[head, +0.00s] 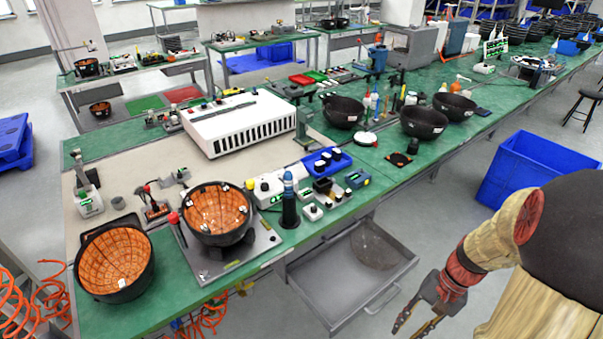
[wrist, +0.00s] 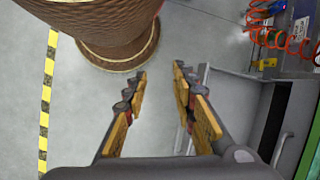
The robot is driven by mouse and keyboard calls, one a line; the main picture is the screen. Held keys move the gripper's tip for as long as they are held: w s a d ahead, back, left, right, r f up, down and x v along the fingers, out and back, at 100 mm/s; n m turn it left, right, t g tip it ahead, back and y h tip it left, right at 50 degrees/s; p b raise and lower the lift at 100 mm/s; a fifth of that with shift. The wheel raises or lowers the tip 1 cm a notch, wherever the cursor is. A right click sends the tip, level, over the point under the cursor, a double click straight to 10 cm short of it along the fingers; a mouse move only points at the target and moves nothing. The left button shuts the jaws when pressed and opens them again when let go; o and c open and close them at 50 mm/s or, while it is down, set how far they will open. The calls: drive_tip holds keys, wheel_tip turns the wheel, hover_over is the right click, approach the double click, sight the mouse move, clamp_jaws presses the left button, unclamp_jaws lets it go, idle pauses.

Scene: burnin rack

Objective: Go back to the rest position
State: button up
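My gripper (head: 418,320) hangs at the lower right of the head view, over the floor in front of the bench and just right of the open drawer. In the wrist view my gripper (wrist: 160,82) shows its two yellow-padded fingers apart, with nothing between them but grey floor. It touches nothing that I can see. My arm comes in from the right edge of the head view.
An open grey drawer (head: 310,290) juts from the green bench (head: 150,310), close to my gripper. Two orange-lined black bowls (head: 112,290) stand at the bench's near end. A blue crate (head: 530,172) is on the floor at right. Open floor lies between crate and bench.

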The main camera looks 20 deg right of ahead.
drive_tip(key=w+a+r+n+t+h, duration=0.1)
drive_tip(key=a+r+n+t+h, duration=0.1)
drive_tip(key=a+r+n, duration=0.3)
drive_tip(key=w+a+r+n+t+h+p, duration=0.1)
drive_tip(key=a+r+n+t, duration=0.3)
drive_tip(key=a+r, duration=0.9)
wheel_tip(320, 180, up, 6)
drive_tip(key=shift+w+r+n+h, duration=0.1)
drive_tip(key=shift+w+n+h, duration=0.5)
drive_tip(key=shift+n+h, duration=0.3)
